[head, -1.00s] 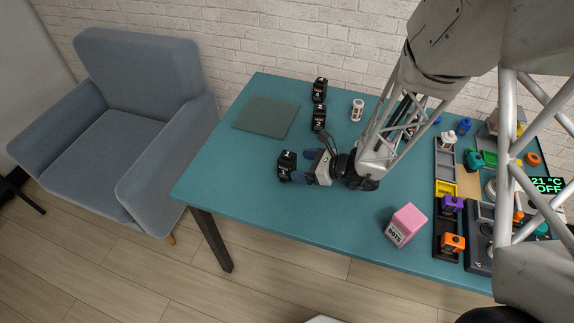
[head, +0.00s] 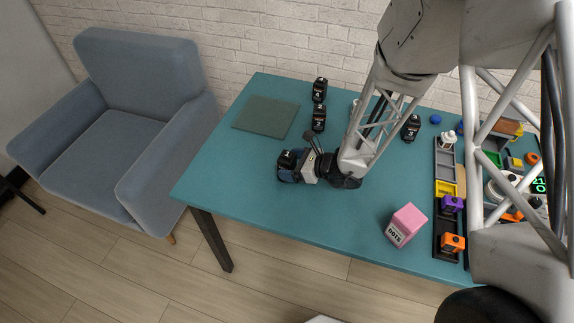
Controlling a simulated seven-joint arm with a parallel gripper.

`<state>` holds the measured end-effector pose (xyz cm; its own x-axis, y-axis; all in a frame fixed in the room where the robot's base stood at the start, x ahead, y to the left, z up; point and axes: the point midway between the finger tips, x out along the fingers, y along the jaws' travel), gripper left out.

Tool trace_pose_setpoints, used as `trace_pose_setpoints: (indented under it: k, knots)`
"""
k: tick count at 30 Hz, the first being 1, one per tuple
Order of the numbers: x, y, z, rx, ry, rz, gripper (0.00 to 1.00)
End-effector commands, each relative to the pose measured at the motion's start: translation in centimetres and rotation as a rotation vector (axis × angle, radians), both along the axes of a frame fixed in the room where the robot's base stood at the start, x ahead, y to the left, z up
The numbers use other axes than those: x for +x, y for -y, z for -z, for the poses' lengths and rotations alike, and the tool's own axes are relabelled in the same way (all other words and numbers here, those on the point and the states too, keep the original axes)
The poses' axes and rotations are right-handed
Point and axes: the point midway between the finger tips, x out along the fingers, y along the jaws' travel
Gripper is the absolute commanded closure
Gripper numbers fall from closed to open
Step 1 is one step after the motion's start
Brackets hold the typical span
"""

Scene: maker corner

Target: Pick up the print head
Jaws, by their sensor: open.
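A small black block with a white mark on top, which looks like the print head (head: 287,157), stands on the teal table left of my arm. My gripper (head: 289,167) is low at the table with its blue fingers open around this block. The fingers partly hide its lower part, and I cannot tell whether they touch it. Similar black blocks stand apart: one marked 4 (head: 319,89) and one marked 2 (head: 318,118) behind my gripper, and one marked 3 (head: 411,127) to the right of my arm.
A flat green mat (head: 265,117) lies at the back left. A pink box (head: 406,225) stands at the front right. The table's front left (head: 235,190) is clear.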

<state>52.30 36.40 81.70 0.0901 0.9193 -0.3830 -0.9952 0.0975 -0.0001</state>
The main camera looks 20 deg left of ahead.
Motion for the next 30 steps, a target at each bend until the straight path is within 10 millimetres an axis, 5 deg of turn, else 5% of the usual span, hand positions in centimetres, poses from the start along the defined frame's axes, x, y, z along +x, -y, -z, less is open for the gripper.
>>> trace_pose_setpoints:
  k: [7, 24, 30]
  knots:
    - [0.2, -1.5, 0.6, 0.0, 0.0, 0.0, 0.15]
    - [0.2, -1.6, 0.6, 0.0, 0.0, 0.0, 0.15]
    - [0.2, -1.6, 0.6, 0.0, 0.0, 0.0, 0.44]
